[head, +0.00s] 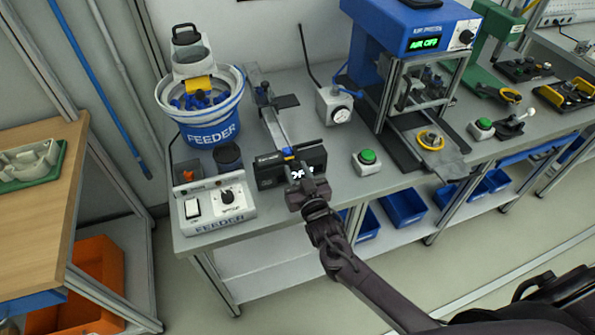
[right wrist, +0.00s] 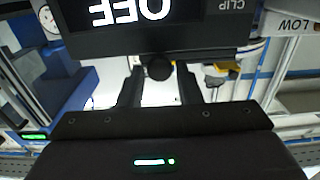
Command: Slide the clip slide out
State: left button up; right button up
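The clip unit is a dark box (head: 272,172) at the bench's front edge, at the end of the feeder's rail (head: 272,122). In the right wrist view its front (right wrist: 200,38) fills the top, with an upside-down white OFF readout and a CLIP label. A round dark knob (right wrist: 160,70) shows below that front. My right gripper (head: 301,180) is in front of the box and hides part of it. In the right wrist view the gripper (right wrist: 160,82) is open, its fingers on either side of the knob with gaps showing. My left gripper is not in view.
A feeder bowl (head: 208,135) and its control box (head: 214,207) stand left of the clip unit. A green button (head: 367,157) and a blue press (head: 415,22) stand to the right. Blue bins (head: 403,207) sit below the bench.

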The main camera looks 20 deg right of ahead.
grip_shut()
jog(key=d, duration=0.8)
jog(key=shift+w, duration=0.15)
jog(key=shift+o, duration=0.4)
grip_release()
jog(key=o, duration=0.3)
jog(key=shift+d, duration=0.1)
